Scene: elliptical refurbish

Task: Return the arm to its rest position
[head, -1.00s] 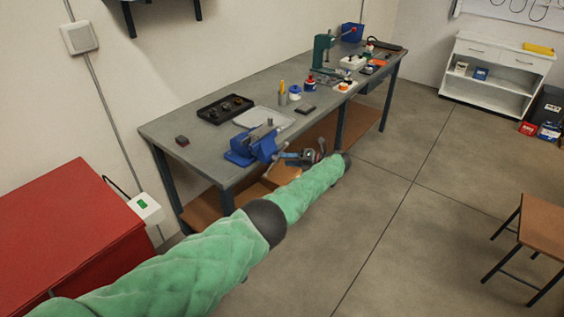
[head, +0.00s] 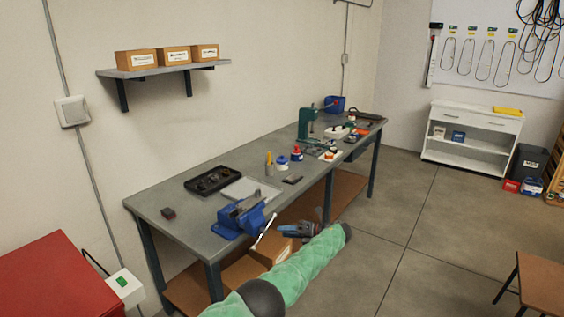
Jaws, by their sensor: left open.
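My left arm comes in from the bottom in a green quilted sleeve. Its gripper (head: 284,230) is open, with its jaws toward the left, in front of the workbench's front edge. No object shows between the jaws, though they are small in the picture. The blue vise (head: 238,217) with its silver handle bar stands on the bench's near edge, just left of the gripper. A gap shows between the bar and the gripper, but I cannot tell the depth. My right gripper is not in view.
The grey workbench (head: 185,232) holds a black tray (head: 218,180), bottles and tools. Cardboard boxes (head: 243,272) sit on its lower shelf. A red cabinet (head: 45,280) stands at lower left and a brown stool (head: 540,285) at lower right. Open floor (head: 420,250) lies between.

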